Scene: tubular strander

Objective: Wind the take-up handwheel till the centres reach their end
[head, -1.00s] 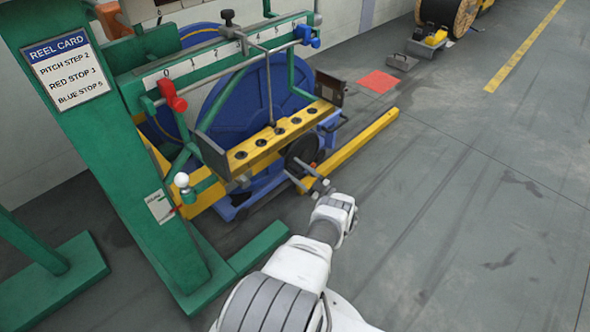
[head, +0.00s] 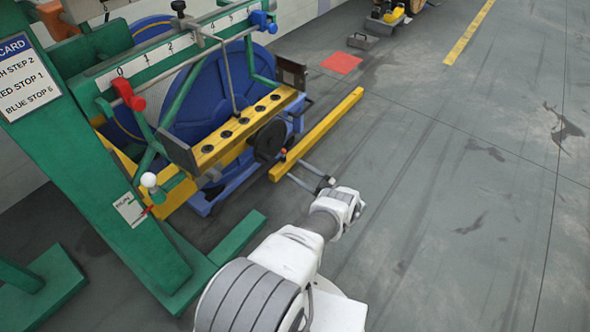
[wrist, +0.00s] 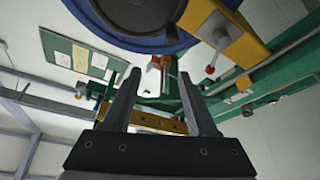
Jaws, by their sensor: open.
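The take-up handwheel appears to be the dark round wheel (head: 268,140) at the front of the yellow beam (head: 222,145) in the head view. Its handle is not clear. My gripper (head: 295,168) is to the right of and below the wheel in the picture, apart from it. Its two fingers are spread, and nothing is between them. In the wrist view my gripper (wrist: 160,75) is also open and empty, with frame parts beyond it. A blue reel (head: 215,95) stands behind the beam. The centres cannot be made out.
A green frame (head: 90,150) carries a reel card (head: 25,70). A numbered scale (head: 165,50) has a red stop (head: 128,93) and a blue stop (head: 263,21). A yellow floor bar (head: 318,135) lies beyond my gripper. The floor at right is clear.

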